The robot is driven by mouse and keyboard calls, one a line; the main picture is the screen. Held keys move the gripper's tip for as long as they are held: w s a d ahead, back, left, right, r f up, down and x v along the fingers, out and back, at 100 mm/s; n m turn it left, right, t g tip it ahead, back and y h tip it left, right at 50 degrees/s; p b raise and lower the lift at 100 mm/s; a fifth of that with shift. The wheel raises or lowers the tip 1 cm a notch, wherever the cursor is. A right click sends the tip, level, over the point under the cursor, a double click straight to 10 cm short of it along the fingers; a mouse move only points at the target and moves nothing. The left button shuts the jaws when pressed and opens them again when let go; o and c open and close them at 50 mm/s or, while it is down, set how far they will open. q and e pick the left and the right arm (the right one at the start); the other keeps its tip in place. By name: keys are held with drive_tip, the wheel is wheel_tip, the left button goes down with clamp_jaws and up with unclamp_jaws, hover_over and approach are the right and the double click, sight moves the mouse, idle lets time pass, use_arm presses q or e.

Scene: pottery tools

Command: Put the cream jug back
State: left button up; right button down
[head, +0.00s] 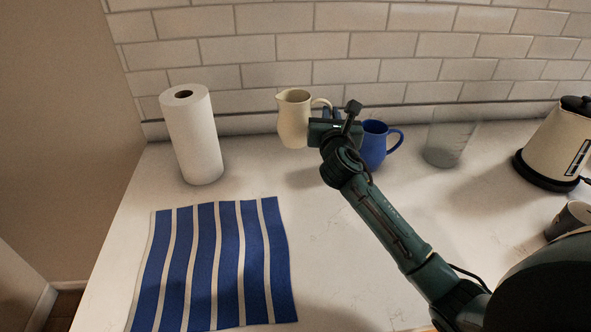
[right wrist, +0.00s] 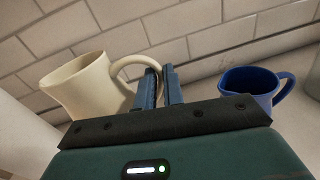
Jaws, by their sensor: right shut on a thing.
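The cream jug (head: 293,120) is upright near the back wall, between the paper towel roll and the blue mug. Its spout points left and its handle right. My right gripper (head: 327,114) comes from the right and is shut on the handle. In the right wrist view, the fingers (right wrist: 160,88) close on the handle of the jug (right wrist: 85,88), which looks tilted in that view. A shadow lies on the counter in front of the jug, so it looks raised, but its base contact is unclear. My left gripper is out of view.
A blue mug (head: 373,147) stands close behind my right gripper. A clear glass (head: 447,140) and a kettle (head: 559,140) are further right, with a dark cup (head: 570,219). A paper towel roll (head: 193,138) stands left. A striped cloth (head: 215,265) lies in front; the counter (head: 340,260) beside it is clear.

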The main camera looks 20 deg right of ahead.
drive_tip(key=shift+w+d+r, duration=0.1)
drive_tip(key=shift+w+d, duration=0.05)
drive_tip(key=shift+w, duration=0.15)
drive_tip(key=shift+f+b, duration=1.3)
drive_tip(key=shift+f, duration=3.55)
drive_tip(key=c, duration=1.9)
unclamp_jaws()
drive_tip(key=shift+f, duration=0.15)
drive_tip(key=shift+c, duration=0.2)
drive_tip(key=o, duration=0.4)
drive_tip(key=shift+s+r, duration=0.2)
drive_tip(key=p+v, duration=0.3)
drive_tip(key=v, duration=0.8)
drive_tip(key=shift+s+a+p, duration=0.2)
drive_tip(key=shift+p, duration=0.2)
drive_tip(key=shift+f, duration=0.1)
